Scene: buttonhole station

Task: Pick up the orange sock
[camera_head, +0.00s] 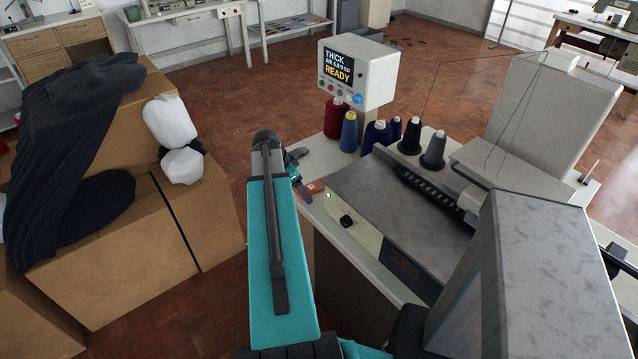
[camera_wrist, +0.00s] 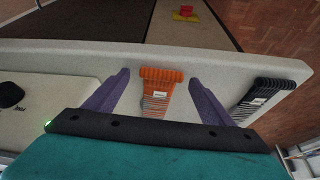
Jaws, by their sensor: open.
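The orange sock (camera_wrist: 158,95) lies on the pale table top (camera_wrist: 60,58) in the wrist view, with a ribbed upper end, stripes and a small white label. My gripper (camera_wrist: 160,75) is open, with one purple finger on each side of the sock and a gap to it on both sides. I cannot tell how far above the table the fingers are. A small orange patch of the sock (camera_head: 315,187) shows in the head view beside my arm, which hides part of that spot.
A dark striped sock (camera_wrist: 268,97) lies to the right in the wrist view. In the head view, a sewing machine (camera_head: 400,215), thread cones (camera_head: 349,132) and a display box reading READY (camera_head: 362,72) crowd the table. Cardboard boxes (camera_head: 110,235) stand left of my arm.

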